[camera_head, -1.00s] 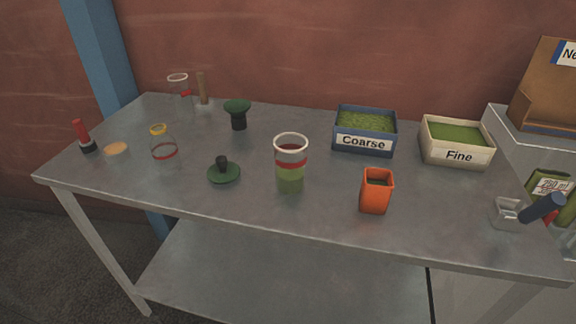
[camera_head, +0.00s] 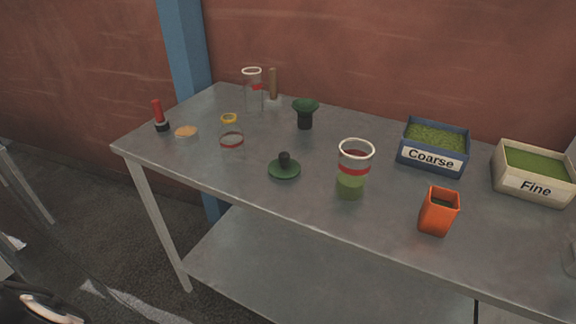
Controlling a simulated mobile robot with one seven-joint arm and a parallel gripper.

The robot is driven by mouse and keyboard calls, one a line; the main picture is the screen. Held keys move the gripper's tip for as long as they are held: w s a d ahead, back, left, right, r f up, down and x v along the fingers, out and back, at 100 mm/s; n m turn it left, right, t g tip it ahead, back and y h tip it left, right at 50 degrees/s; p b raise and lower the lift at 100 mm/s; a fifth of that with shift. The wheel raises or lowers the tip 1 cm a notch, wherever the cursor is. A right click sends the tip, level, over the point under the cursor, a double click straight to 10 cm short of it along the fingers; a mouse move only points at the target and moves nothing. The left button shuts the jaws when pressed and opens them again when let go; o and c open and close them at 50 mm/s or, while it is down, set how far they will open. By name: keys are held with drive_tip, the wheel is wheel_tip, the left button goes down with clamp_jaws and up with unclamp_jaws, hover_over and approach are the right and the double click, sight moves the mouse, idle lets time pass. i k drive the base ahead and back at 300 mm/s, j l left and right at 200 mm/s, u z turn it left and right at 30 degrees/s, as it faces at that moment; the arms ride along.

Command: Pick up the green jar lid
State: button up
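The green jar lid (camera_head: 284,170) is a dark green disc with a short dark knob on top. It lies flat, knob up, on the metal table near the middle of its front half. The clear jar (camera_head: 352,178) with a white rim, a red band and green powder inside stands upright to its right, apart from it. My gripper is not in view, so I cannot see how it stands to the lid. Nothing covers the lid.
The table (camera_head: 205,175) also holds a green funnel (camera_head: 305,108), an empty jar (camera_head: 253,92), a yellow-rimmed jar (camera_head: 231,132), an orange cup (camera_head: 438,212), a red-handled tool (camera_head: 158,117), a Coarse bin (camera_head: 433,160) and a Fine bin (camera_head: 533,187). Bare tabletop surrounds the lid.

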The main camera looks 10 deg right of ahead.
sight(284, 168)
drive_tip(key=i+l, duration=0.3)
drive_tip(key=l, duration=0.15)
drive_tip(key=i+l, duration=0.3)
drive_tip(key=l, duration=0.2)
